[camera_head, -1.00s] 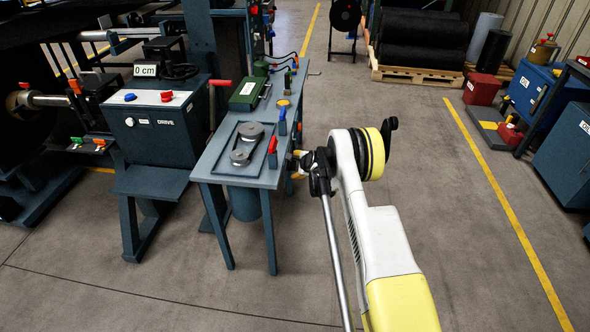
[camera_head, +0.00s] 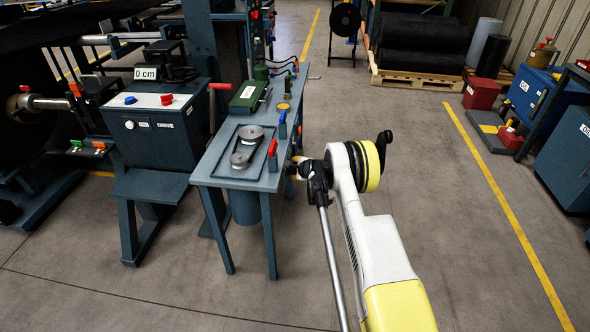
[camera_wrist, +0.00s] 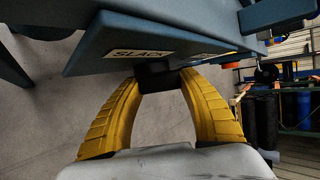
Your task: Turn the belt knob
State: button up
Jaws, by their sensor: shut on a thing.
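In the wrist view, the yellow fingers of my gripper (camera_wrist: 160,83) are closed on a small dark block-like knob (camera_wrist: 158,74), which I take to be the belt knob. It sits just under a blue-grey plate (camera_wrist: 105,38) with a "SLACK" label (camera_wrist: 140,53). A second label further right is too slanted to read. In the head view, my gripper (camera_head: 296,166) is at the right edge of the blue-grey table (camera_head: 215,175), and the knob is hidden there. Two grey pulleys (camera_head: 250,134) lie in a dark tray on the tabletop.
A red handle (camera_head: 272,148) and a blue handle (camera_head: 282,124) stand on the table's right side. A green box (camera_head: 249,96) lies behind the pulleys. The drive cabinet (camera_head: 150,135) stands to the left. The floor on the right is clear up to the yellow line.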

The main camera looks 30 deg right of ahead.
jog(key=shift+r+n+t+h, duration=0.1)
jog(key=shift+n+t+h, duration=0.3)
jog(key=shift+t, duration=0.5)
jog(key=o, duration=1.2)
jog(key=shift+a, duration=0.1)
jog(key=v, duration=1.2)
